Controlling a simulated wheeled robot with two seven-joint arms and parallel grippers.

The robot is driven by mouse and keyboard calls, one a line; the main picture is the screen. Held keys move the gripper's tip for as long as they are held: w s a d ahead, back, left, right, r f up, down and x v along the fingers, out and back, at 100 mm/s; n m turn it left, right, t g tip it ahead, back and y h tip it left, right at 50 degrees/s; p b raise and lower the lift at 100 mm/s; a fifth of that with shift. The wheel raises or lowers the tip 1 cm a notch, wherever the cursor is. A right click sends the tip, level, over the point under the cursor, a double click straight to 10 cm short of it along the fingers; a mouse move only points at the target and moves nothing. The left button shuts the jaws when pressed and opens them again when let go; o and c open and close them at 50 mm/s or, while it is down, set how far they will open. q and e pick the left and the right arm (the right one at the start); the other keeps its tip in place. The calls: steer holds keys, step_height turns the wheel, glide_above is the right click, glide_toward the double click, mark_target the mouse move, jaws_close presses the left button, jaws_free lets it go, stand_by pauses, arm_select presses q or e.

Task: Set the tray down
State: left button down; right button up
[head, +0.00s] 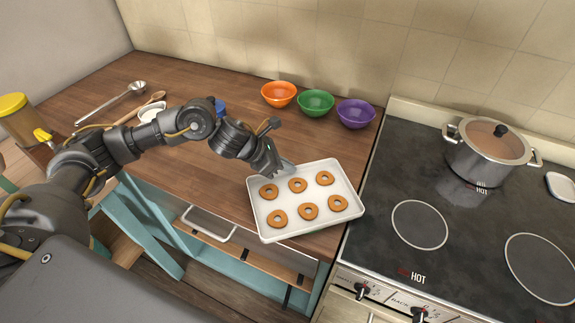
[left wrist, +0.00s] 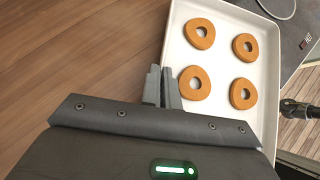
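The white tray (head: 256,221) holds several brown ring-shaped cookies and looks level over the front right part of the wooden counter, by the stove. I cannot tell whether its underside touches the counter. My left gripper (head: 284,168) is at the tray's back left corner area. In the left wrist view the fingers of my left gripper (left wrist: 161,86) are close together, with the rim of the tray (left wrist: 168,48) between them. The rim inside the fingers is mostly hidden.
Orange (head: 279,94), green (head: 316,102) and purple (head: 356,113) bowls stand behind the tray. The stove (head: 385,190) is close on its right, with a lidded pot (head: 487,158). A ladle (head: 112,107) and wooden spoon (head: 140,108) lie left. The counter (head: 215,180) left of the tray is clear.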

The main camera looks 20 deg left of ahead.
arm_select(q)
steer(key=shift+f, duration=0.15)
steer(key=c, duration=1.6)
jaws_free()
steer(key=b+v, duration=0.3)
steer(key=v, duration=0.7)
steer(key=shift+f, duration=0.1)
steer(key=shift+s+a+r, duration=0.2)
steer(key=shift+s+r, duration=0.05)
steer(key=shift+r, duration=0.15)
jaws_close()
